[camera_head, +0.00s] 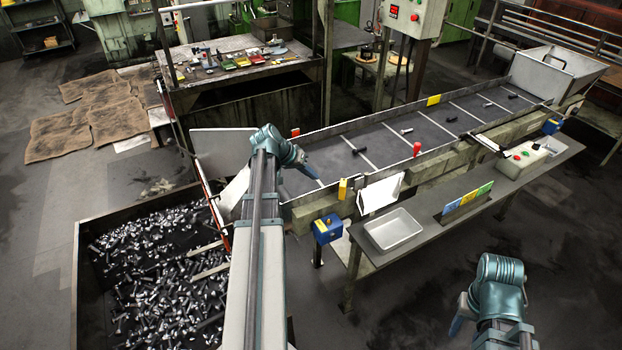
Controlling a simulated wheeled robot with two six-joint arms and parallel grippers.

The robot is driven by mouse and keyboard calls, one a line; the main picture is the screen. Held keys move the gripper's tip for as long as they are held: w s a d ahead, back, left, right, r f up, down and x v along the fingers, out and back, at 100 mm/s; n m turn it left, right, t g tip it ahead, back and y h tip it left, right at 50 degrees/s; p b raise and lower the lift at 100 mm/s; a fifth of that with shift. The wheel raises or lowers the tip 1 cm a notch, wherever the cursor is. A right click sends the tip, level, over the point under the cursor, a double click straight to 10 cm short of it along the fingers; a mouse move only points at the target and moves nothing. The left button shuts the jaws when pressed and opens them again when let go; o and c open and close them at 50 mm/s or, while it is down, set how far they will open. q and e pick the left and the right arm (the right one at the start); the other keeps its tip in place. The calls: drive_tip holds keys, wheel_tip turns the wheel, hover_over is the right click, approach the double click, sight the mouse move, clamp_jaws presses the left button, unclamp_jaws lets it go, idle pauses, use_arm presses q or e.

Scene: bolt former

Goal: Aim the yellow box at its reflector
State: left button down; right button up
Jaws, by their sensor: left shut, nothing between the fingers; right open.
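The small yellow box (342,189) stands upright on the near rail of the conveyor, left of a white tilted panel. A small orange-red piece (295,132) sits on the far rail, and a yellow plate (433,100) sits further right along that rail. I cannot tell for sure which is the reflector, nor exactly where the box faces. My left gripper (314,174) is shut and empty over the conveyor's left end, a little left of and behind the yellow box, apart from it. My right gripper (458,318) is open and empty at the lower right, away from the conveyor.
The conveyor belt (377,143) carries several dark bolts. A blue box (327,229) hangs below the rail. A bench holds an empty tray (394,230). A bolt-filled bin (76,262) lies left.

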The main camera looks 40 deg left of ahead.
sight(343, 189)
use_arm(q)
drive_tip(key=b+x, duration=0.4)
drive_tip(key=x, duration=0.2)
drive_tip(key=shift+w+f, duration=0.1)
drive_tip(key=shift+f, duration=0.25)
drive_tip(key=d, duration=0.1)
drive_tip(key=w+d, duration=0.1)
drive_tip(key=shift+w+d+r, duration=0.15)
drive_tip(key=shift+d+r, duration=0.1)
drive_tip(key=shift+d, duration=0.15)
drive_tip(key=shift+w+d, duration=0.25)
drive_tip(key=shift+d, duration=0.1)
drive_tip(key=shift+d, duration=0.15)
